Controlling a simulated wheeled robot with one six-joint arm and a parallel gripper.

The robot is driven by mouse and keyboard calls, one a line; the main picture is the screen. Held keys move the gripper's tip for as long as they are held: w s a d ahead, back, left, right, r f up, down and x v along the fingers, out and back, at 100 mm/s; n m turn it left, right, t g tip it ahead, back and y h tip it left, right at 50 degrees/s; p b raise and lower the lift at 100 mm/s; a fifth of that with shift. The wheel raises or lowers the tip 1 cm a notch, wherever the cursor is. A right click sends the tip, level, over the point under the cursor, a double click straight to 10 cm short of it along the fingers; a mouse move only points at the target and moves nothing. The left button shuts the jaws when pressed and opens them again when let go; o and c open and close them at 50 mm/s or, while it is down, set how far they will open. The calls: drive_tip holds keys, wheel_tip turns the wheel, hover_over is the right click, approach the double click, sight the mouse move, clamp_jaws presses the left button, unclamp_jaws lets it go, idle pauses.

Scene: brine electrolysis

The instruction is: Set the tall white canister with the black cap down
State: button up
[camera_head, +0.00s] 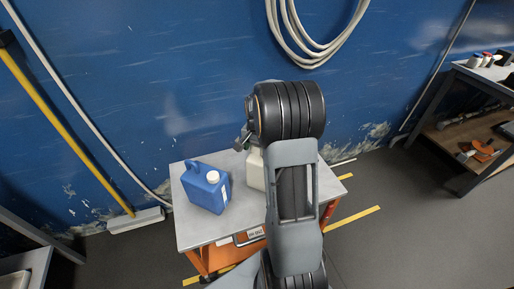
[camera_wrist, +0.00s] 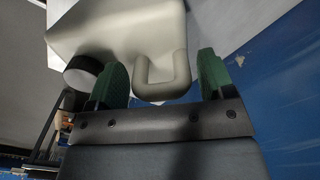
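The tall white canister (camera_wrist: 115,30) fills the top of the wrist view, lying aslant there, with its black cap (camera_wrist: 80,72) at the left. Its looped handle (camera_wrist: 162,85) lies between the two green fingers of my gripper (camera_wrist: 162,80). The fingers are close along both sides of the handle; whether they press on it or leave a thin gap is unclear. In the head view the canister (camera_head: 254,168) shows in part at the table's middle, behind my arm.
The canister is over the small grey-topped table (camera_head: 200,232) with an orange frame. A blue jug with a white cap (camera_head: 207,188) stands on it, left of the canister. The blue wall is close behind. A workbench (camera_head: 480,75) stands at the far right.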

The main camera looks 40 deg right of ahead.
drive_tip(key=shift+o, duration=0.8)
drive_tip(key=shift+r, duration=0.1)
wheel_tip(320, 180, up, 11)
drive_tip(key=shift+r+p, duration=0.1)
drive_tip(key=shift+p, duration=0.95)
drive_tip(key=s+a+n+t, duration=0.3)
drive_tip(key=s+a+n, duration=0.8)
drive_tip(key=s+a, duration=0.4)
drive_tip(key=a+r, duration=0.1)
drive_tip(key=a, duration=0.2)
drive_tip(key=shift+a+n, duration=0.4)
